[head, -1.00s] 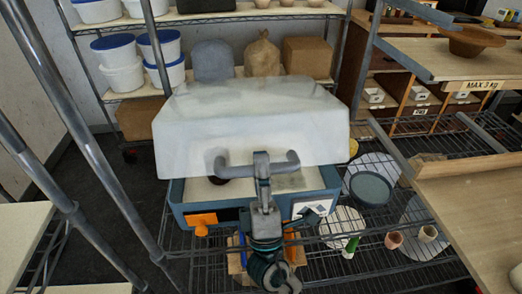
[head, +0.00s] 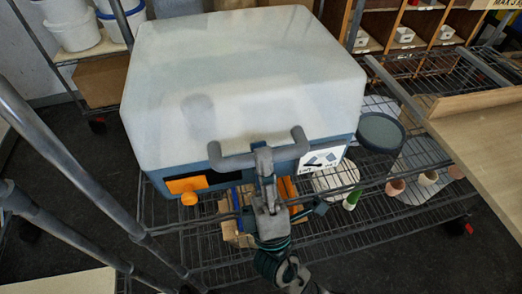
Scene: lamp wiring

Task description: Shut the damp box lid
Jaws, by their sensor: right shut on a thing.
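The damp box has a frosted white lid (head: 240,75) and a blue-grey base (head: 335,146), and stands on a wire shelf. The lid lies down over the base, and its front edge meets the base's front wall with no gap that I can make out. The back edge cannot be judged. A grey bar handle (head: 225,160) sticks out at the lid's front. My right gripper (head: 262,152) is shut on the middle of this handle. The inside of the box is hidden. My left gripper is not in view.
The wire shelf (head: 400,212) holds a round grey-green dish (head: 381,132) and small pots (head: 395,187) right of the box. An orange tag (head: 187,184) is on the box front. A wooden board (head: 490,125) lies at right. Metal posts (head: 65,160) stand at left.

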